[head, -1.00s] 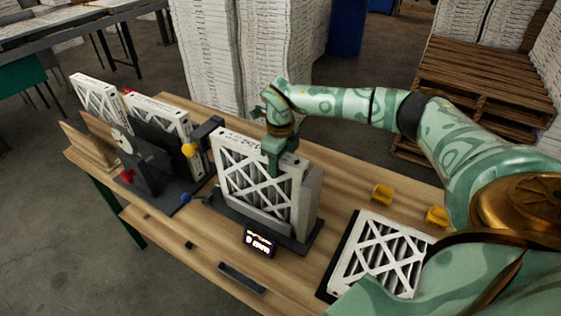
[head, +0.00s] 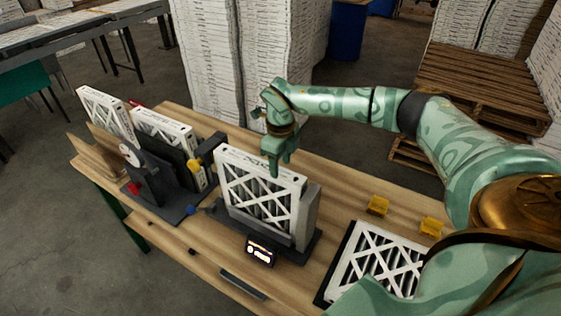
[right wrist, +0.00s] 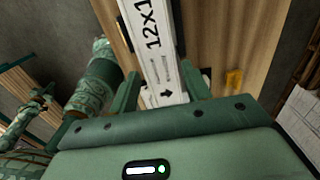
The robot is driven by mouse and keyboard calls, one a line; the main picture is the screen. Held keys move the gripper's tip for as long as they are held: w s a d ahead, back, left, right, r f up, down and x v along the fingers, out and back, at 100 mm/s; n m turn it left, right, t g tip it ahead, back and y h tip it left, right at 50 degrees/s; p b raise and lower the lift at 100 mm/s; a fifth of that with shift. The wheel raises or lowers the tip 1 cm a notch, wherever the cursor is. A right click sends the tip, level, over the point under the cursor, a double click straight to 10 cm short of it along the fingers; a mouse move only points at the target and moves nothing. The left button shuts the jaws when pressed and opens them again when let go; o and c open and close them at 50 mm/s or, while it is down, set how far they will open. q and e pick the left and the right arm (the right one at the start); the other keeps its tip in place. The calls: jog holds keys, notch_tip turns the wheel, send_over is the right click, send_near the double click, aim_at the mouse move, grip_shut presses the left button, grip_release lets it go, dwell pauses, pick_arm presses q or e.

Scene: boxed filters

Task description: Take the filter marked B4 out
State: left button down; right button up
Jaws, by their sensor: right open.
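A white-framed pleated filter (head: 258,195) stands upright in a dark holder (head: 301,252) at the middle of the bench in the head view. I cannot read a B4 mark on it. My right gripper (head: 279,165) is at its top edge, pointing down, open. In the right wrist view the right gripper's fingers (right wrist: 161,82) stand apart on either side of the filter's white top edge (right wrist: 152,40), printed "12x1" with an arrow. One finger overlaps the filter's upper face in the head view.
Two more filters (head: 105,115) (head: 165,135) stand in a dark fixture with a gauge at the left. Another filter (head: 375,262) lies flat at the right, beside two yellow blocks (head: 377,206) (head: 431,226). A small display (head: 260,251) sits in front of the holder.

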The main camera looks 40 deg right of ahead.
jog(key=shift+o, duration=0.3)
jog(key=o, duration=0.5)
notch_tip(320, 180, up, 16)
jog(key=shift+r+b, duration=0.1)
jog(key=shift+b, duration=0.75)
